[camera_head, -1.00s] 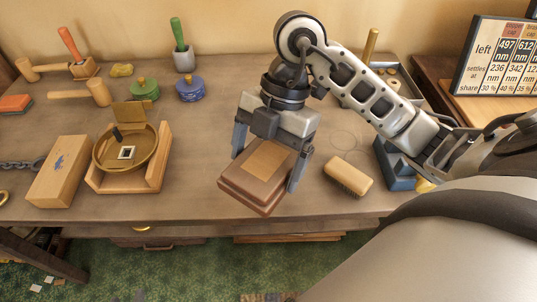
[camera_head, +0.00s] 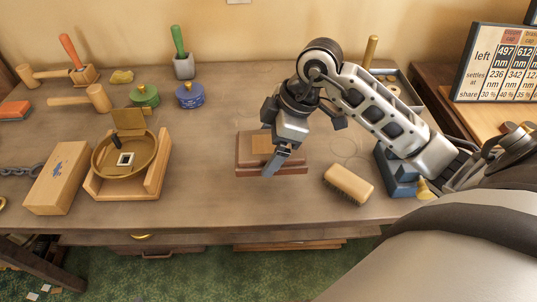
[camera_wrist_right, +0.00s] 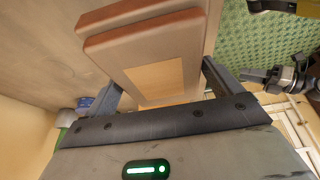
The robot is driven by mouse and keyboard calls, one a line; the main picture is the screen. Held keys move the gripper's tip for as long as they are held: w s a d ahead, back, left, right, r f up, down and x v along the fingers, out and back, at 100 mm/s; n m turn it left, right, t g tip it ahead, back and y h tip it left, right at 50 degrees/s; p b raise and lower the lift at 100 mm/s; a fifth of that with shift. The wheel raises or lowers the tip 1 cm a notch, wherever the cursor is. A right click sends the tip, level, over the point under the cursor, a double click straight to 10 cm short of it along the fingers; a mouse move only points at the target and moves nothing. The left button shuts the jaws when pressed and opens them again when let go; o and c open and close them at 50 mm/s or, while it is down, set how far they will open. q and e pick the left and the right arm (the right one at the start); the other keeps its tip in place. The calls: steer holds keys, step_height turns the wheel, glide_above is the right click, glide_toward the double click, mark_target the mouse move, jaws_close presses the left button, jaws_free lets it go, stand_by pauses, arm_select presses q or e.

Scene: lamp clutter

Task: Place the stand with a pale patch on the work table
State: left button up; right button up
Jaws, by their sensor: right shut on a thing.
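The brown two-tier stand (camera_head: 246,163) with a pale square patch (camera_head: 261,144) is at the middle of the work table (camera_head: 215,205). My right gripper (camera_head: 276,143) is shut on it from above, one finger showing along its front side. The stand looks level; I cannot tell whether its underside touches the table. In the right wrist view the stand (camera_wrist_right: 150,38) lies between the two fingers of the gripper (camera_wrist_right: 162,88), its patch facing the camera.
A brush (camera_head: 348,184) lies right of the stand, with a blue block (camera_head: 396,172) beyond it. A round brass pan in a wooden holder (camera_head: 130,185) stands left. Green (camera_head: 145,96) and blue (camera_head: 190,95) lidded pots stand behind. The table's front strip is clear.

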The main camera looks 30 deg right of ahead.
mark_target(268, 146)
steer(key=w+f, duration=0.1)
steer(key=w+d+f, duration=0.1)
steer(key=f, duration=0.1)
steer(key=w+f, duration=0.1)
steer(key=shift+d+f, duration=0.35)
steer(key=f, duration=0.3)
steer(key=shift+w+d+f, duration=0.1)
steer(key=shift+w+f, duration=0.05)
steer(key=shift+w, duration=0.05)
steer(key=o, duration=1)
steer(key=v, duration=1.2)
